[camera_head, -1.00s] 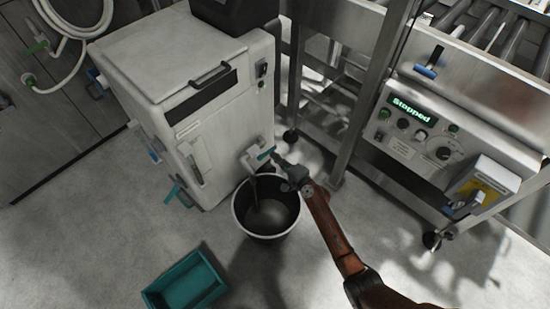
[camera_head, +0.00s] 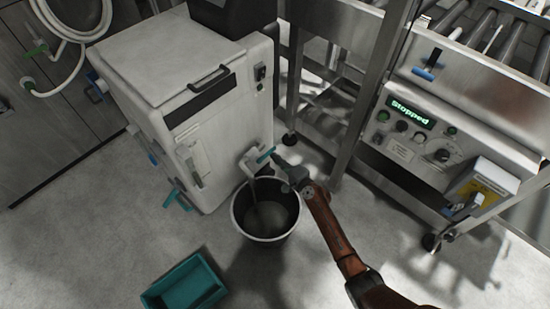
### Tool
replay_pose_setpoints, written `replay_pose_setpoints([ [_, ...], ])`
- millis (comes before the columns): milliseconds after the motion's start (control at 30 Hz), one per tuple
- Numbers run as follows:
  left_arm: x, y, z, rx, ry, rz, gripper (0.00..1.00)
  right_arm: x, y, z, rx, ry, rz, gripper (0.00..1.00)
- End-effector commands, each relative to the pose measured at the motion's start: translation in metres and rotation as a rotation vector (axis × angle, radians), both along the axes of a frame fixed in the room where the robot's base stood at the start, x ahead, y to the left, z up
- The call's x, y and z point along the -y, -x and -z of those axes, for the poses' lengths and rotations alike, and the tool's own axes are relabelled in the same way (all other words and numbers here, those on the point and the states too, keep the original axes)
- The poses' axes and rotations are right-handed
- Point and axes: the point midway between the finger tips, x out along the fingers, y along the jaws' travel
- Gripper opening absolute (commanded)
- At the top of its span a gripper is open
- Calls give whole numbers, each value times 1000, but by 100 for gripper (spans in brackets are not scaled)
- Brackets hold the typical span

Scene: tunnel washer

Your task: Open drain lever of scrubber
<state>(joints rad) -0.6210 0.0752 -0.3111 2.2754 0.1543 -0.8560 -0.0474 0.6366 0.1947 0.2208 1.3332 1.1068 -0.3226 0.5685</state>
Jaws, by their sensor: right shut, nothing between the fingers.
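The scrubber (camera_head: 190,110) is a white boxy machine at left centre. A dark bucket (camera_head: 238,212) stands on the floor under the spout and has something greyish inside. My right gripper (camera_head: 278,160) is shut and empty, with its tips right by the end of the teal lever. I cannot tell whether they touch it. My left gripper is not in view.
A teal bin (camera_head: 186,284) lies on the floor in front. A steel conveyor frame with a control panel reading "Stopped" (camera_head: 410,112) stands at right. A hose (camera_head: 70,30) hangs at upper left.

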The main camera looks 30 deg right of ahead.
Motion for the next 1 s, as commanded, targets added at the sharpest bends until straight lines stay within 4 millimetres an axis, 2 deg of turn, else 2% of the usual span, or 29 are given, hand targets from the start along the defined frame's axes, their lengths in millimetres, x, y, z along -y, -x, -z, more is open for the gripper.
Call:
replay_pose_setpoints([
  [233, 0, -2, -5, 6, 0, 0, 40, 2, 7, -4, 1, 1, 0, 0],
  [800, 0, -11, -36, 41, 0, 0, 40, 16, 81, -15, 1, 2, 0, 0],
  [1000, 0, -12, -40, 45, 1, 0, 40, 19, 96, -17, 2, 0, -1, 0],
])
